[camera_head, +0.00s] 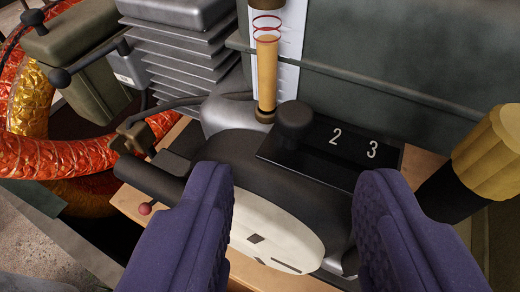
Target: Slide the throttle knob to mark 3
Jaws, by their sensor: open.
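The throttle knob (295,119) is a dark round knob at the left end of a black plate (348,177). The plate carries a white "2" and, further right, a white "3"; the knob stands to the left of the 2, and no other number shows. My gripper (294,178) is open, with its two purple fingers at the lower left and lower right of the picture. The knob appears beyond the gap between the fingers, and nothing shows held between them.
A dark rounded housing with a cream face (275,232) lies between the fingers. A sight tube (266,75) of amber liquid rises behind the knob. A yellow ribbed cap (490,155) stands right of the plate. Orange hoses (80,158) and a finned block (180,50) are at left.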

